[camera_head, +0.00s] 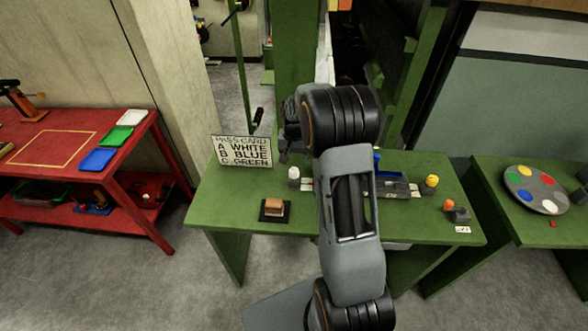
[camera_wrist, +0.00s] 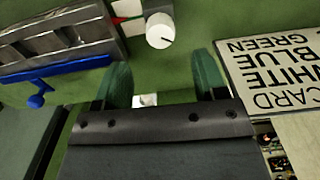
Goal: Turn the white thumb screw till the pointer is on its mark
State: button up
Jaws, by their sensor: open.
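The white thumb screw (camera_head: 293,172) stands on the green table, left of the grey metal fixture. In the wrist view the white thumb screw (camera_wrist: 160,30) has a thin dark line on its round top. Beside it is a small strip (camera_wrist: 127,10) with white, red and green parts; the strip is cut by the frame edge, and I cannot make out the pointer against its mark. My gripper (camera_wrist: 160,76) is open and empty, its two green fingers apart, with the screw beyond the fingertips and not between them. In the head view my gripper (camera_head: 287,148) is near the screw, partly hidden by my arm.
A card (camera_head: 243,151) reading A white, B blue, C green stands at the table's back left. A brown block (camera_head: 273,207) lies on a dark pad. The metal fixture (camera_wrist: 65,38) has a blue bar (camera_wrist: 60,68). Yellow (camera_head: 431,181) and orange (camera_head: 449,204) knobs are farther right.

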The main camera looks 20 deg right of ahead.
aim_at(294, 170)
notch_tip(294, 170, down, 7)
jog(key=shift+r+p, duration=0.1)
jog(key=shift+p, duration=0.35)
jog(key=shift+c, duration=0.2)
jog(key=c, duration=0.9)
